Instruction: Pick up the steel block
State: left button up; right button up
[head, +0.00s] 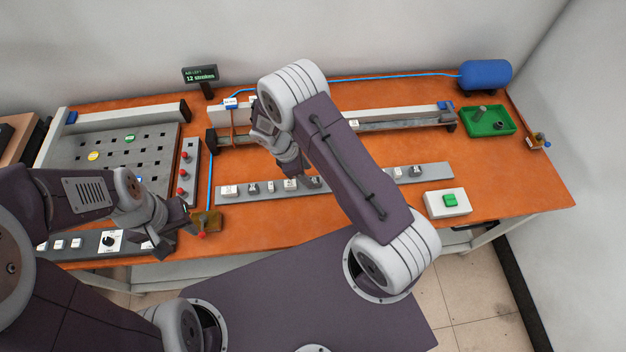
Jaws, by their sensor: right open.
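A grey rail (436,171) lies across the middle of the table and bears several small pale and grey blocks. One grey block (252,188) sits towards its left end. Another grey block (315,182) is beside my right gripper. I cannot tell which one is the steel block; any markings are too small to read. My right gripper (303,177) is open, pointing down close over the rail, partly hidden by its own wrist. My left gripper (188,232) is low at the table's front left; its fingers are too small to tell open from shut.
A perforated plate (115,160) and a red-button panel (188,170) are at left. A long track (370,124) runs behind the rail. A green tray (490,121) and blue tank (486,75) stand back right. A green-button box (448,203) is front right, with bare table beside it.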

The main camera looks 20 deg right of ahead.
aim_at(314, 180)
jog(key=shift+w+f, duration=0.1)
jog(key=shift+f, duration=0.1)
jog(key=x, duration=0.1)
jog(key=p+x, duration=0.1)
jog(key=x, duration=0.2)
jog(key=shift+s+d+r+p, duration=0.15)
jog(key=shift+s+d+p, duration=0.1)
jog(key=shift+s+p, duration=0.1)
jog(key=shift+d+f, duration=0.15)
jog(key=shift+f, duration=0.2)
jog(key=shift+w+f, duration=0.15)
jog(key=shift+w, duration=0.1)
jog(key=shift+c, duration=1.2)
jog(key=c, duration=0.6)
grip_shut()
